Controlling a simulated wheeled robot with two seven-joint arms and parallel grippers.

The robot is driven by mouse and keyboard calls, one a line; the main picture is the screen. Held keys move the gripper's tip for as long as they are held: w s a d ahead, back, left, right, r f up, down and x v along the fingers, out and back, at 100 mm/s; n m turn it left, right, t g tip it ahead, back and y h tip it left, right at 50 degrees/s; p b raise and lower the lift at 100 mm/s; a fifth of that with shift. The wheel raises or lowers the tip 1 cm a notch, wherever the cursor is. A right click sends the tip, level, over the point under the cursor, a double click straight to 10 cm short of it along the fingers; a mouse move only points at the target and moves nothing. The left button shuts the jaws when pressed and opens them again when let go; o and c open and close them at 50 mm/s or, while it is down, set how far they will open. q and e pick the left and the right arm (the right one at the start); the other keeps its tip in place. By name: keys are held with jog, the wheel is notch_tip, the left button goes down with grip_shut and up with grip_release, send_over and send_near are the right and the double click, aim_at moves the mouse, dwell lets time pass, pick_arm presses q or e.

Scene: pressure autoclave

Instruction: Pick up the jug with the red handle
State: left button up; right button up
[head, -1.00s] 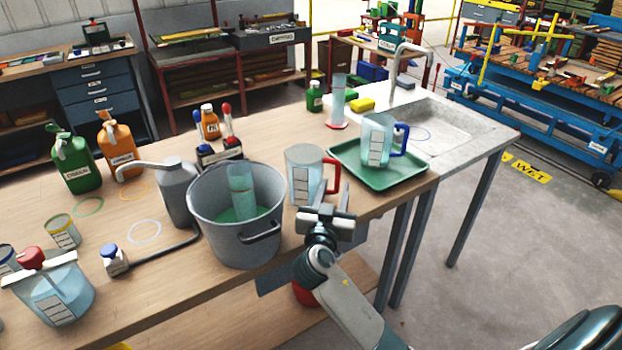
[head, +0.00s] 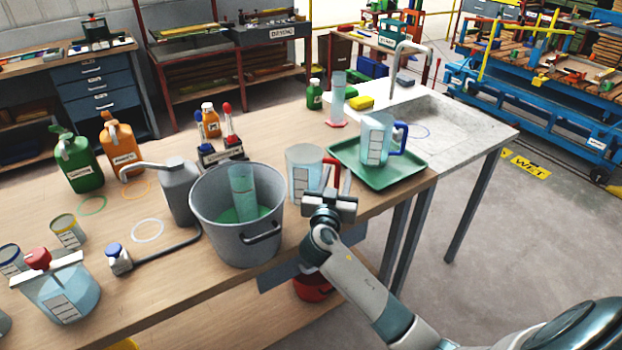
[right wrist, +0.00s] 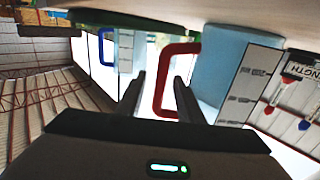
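The clear jug with the red handle (head: 301,176) stands upright on the bench between the grey bucket and the green tray. My right gripper (head: 336,178) is at the handle side of the jug, open. In the right wrist view, the red handle (right wrist: 166,84) shows between the two fingers of the right gripper (right wrist: 160,88), with gaps on both sides. The jug body (right wrist: 222,80) is to the right there. I cannot tell how deep the handle sits between the fingertips. My left gripper is not in view.
A jug with a blue handle (head: 374,142) stands on the green tray (head: 392,183) just right of the red-handled jug. The grey bucket (head: 238,243), with a cylinder inside, is close on the left. The bench's front edge runs below my gripper.

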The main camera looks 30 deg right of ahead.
grip_shut()
jog(key=shift+r, duration=0.1)
dwell(1.2)
